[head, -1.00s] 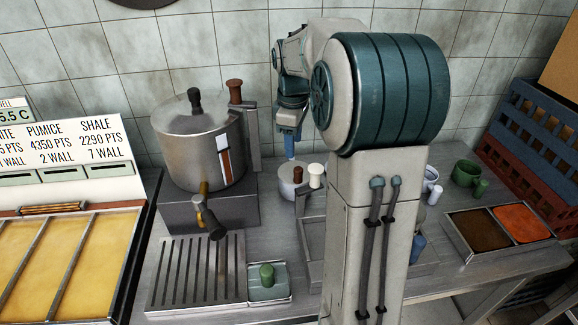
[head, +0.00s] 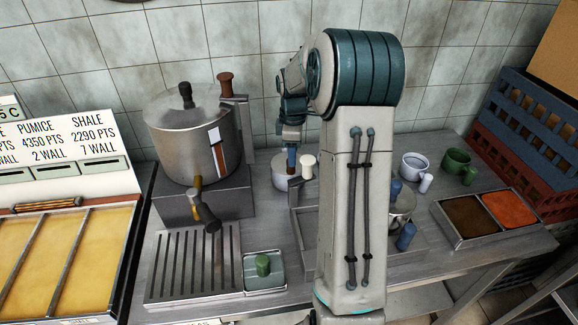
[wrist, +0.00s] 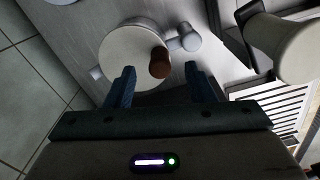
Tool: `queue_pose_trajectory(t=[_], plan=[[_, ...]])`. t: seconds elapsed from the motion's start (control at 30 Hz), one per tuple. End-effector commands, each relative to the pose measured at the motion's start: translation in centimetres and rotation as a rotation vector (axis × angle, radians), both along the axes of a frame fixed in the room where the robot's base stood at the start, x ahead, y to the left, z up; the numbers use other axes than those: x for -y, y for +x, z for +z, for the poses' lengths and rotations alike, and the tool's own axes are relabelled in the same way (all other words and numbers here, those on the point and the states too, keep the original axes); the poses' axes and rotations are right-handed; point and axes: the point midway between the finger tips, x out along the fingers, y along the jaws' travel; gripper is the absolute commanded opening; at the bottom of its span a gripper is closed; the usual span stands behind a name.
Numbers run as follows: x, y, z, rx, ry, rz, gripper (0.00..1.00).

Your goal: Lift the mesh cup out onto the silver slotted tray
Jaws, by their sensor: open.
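The silver slotted tray (head: 190,262) lies at the front left of the counter, bare except for a tap handle hanging over it. A small pale lidded pot (head: 284,180) stands by the wall; in the wrist view its round lid (wrist: 128,50) has a brown knob (wrist: 159,63). My gripper (head: 291,160) is open above this pot. In the wrist view, the brown knob shows between my gripper's fingertips (wrist: 160,75), with gaps at both sides. I cannot make out a mesh cup; it is hidden or not distinguishable.
A big steel pot (head: 188,135) with a tap stands left on a block. A small tray with a green knob (head: 263,264) is beside the slotted tray. A cream knob (head: 307,165) stands close to my gripper. Cups and filled trays are at the right; my arm hides the middle.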

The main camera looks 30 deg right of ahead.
Motion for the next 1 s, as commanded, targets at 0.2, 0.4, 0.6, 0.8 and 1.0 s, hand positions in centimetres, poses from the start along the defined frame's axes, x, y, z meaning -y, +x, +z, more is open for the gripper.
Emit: queue_pose_trajectory(t=[0.2,0.4,0.6,0.8,1.0], plan=[[-0.5,0.2,-3.2,-0.005,0.001,0.001,0.49],[-0.4,0.3,-4.7,-0.001,0.000,0.000,0.49],[-0.4,0.3,-4.7,0.000,0.000,0.000,0.46],[-0.4,0.3,-4.7,0.000,0.000,0.000,0.00],[-0.4,0.3,-4.6,0.000,0.000,0.000,0.00]])
